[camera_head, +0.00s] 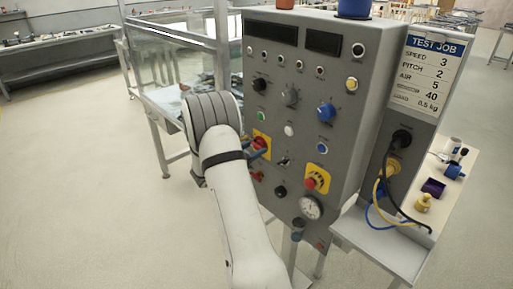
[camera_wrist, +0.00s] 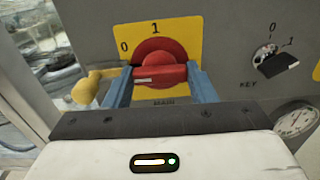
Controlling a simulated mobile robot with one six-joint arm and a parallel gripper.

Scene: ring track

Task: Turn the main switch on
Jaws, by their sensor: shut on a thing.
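The main switch is a red rotary knob with a raised bar (camera_wrist: 160,74) on a yellow plate (camera_wrist: 187,32) marked 0 at the left and 1 at the top. The bar lies about level in the wrist view, with a pale mark near its left end. My gripper (camera_wrist: 162,78) is shut on the bar, one blue finger against each end. In the head view, the red knob (camera_head: 259,142) is partly hidden by my gripper (camera_head: 257,151), which reaches it from the left.
The grey panel carries a key switch (camera_wrist: 275,62) and a gauge (camera_wrist: 295,120) to the right. A yellow knob (camera_wrist: 86,91) is left of the fingers. A red button on yellow (camera_head: 311,183) sits lower right. Cables (camera_head: 379,200) hang by the side shelf (camera_head: 385,247). Floor at left is clear.

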